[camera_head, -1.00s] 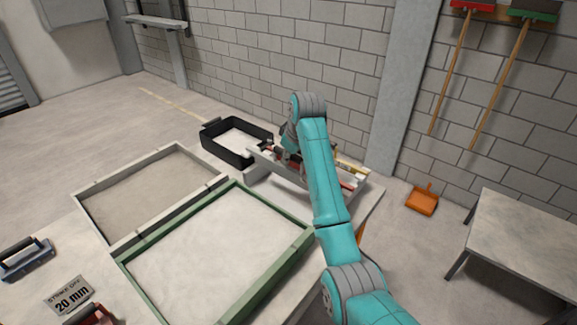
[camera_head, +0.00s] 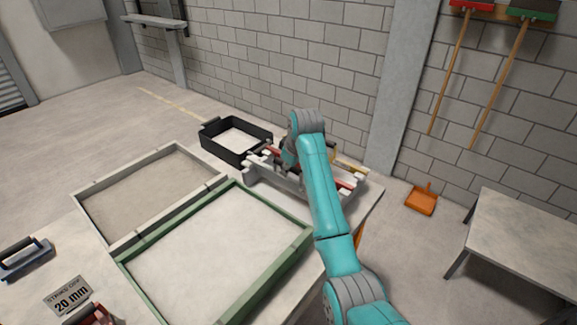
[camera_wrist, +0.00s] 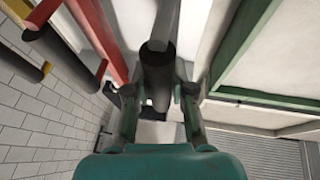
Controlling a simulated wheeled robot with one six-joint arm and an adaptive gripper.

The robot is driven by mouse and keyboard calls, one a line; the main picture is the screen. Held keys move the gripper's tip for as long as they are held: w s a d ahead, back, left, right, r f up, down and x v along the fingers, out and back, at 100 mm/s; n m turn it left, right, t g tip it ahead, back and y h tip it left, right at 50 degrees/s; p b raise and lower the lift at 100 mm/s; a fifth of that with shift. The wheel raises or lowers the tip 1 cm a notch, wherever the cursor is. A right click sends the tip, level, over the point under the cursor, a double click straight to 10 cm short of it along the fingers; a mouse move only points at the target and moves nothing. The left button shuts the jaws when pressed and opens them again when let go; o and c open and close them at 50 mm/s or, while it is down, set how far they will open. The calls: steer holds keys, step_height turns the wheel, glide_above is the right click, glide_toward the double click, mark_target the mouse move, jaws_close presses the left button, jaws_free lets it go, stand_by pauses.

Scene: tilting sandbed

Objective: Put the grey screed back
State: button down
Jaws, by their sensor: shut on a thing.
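My gripper (camera_wrist: 160,104) is shut on the dark grip of the grey screed (camera_wrist: 157,72) in the wrist view; its pale bar runs away toward the top of that view. In the head view my arm hides the gripper and most of what it holds. It is at the pale rack (camera_head: 262,181) at the table's back right. A red screed (camera_head: 345,184) and a yellow one (camera_head: 350,163) show in the rack; red (camera_wrist: 100,32) and yellow bars also show left of the held screed in the wrist view. I cannot tell whether the grey screed touches the rack.
A green-framed sandbed (camera_head: 164,234) and a grey-framed one (camera_head: 97,224) lie left of the rack. A sign (camera_head: 69,296) reads "STRIKE OFF 20 mm". A float (camera_head: 24,260) lies at far left. A block wall rises behind.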

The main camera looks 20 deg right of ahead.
steer(key=c, duration=1)
jaws_free()
steer(key=shift+r, duration=0.45)
steer(key=a+v, duration=0.1)
steer(key=v, duration=1.1)
steer(key=shift+d, duration=0.45)
steer(key=shift+r, duration=0.15)
